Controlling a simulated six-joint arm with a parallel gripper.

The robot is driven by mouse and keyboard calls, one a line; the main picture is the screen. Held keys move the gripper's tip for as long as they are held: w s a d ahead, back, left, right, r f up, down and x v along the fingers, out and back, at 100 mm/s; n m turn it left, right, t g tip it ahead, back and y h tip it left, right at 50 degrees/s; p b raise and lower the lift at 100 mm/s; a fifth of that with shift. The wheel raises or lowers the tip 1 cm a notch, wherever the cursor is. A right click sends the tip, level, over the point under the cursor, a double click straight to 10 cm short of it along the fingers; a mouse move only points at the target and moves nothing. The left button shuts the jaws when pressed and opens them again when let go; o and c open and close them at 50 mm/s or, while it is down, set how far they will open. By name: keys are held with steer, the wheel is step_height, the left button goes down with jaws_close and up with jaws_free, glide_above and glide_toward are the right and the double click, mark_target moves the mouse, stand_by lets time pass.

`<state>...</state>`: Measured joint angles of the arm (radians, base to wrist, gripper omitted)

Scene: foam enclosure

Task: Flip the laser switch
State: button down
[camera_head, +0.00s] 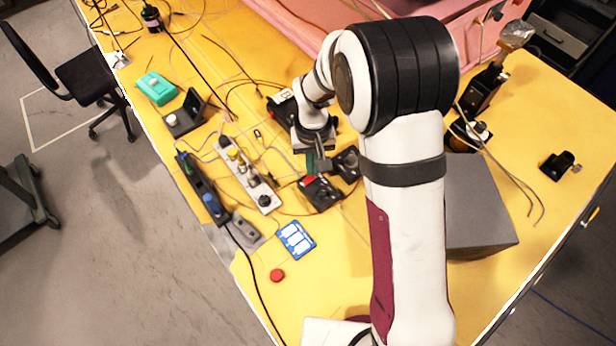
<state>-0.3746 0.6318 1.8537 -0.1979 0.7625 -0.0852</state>
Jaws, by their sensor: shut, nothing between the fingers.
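A small black box with a red part on top (322,196) lies on the yellow table near the middle; it may be the laser switch, but no label is readable. My gripper (321,170) points down just above and behind this box, with its fingers shut and empty. I cannot tell whether the fingertips touch the box. Another black device (346,163) stands close to the right of my gripper. The arm and gripper hide part of the table behind them.
A white power strip (262,196) and a long dark strip (190,172) lie to the left among loose cables. A blue card (296,240) and a red button (277,275) lie nearer. A grey box (483,215) stands right of my arm. A pink enclosure (300,22) borders the back.

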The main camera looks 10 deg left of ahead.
steer(key=shift+f, duration=1)
stand_by(0.3)
steer(key=shift+r, duration=3.55)
steer(key=s+d+r+m+y, duration=0.1)
steer(key=s+d+r+m, duration=0.2)
steer(key=s+d+r, duration=0.3)
steer(key=s+d+r+m, duration=0.3)
steer(key=s+d+r, duration=0.15)
steer(key=s, duration=0.35)
steer(key=s+m, duration=0.2)
steer(key=s, duration=0.8)
steer(key=shift+d+r+m+y, duration=0.3)
steer(key=shift+y, duration=0.1)
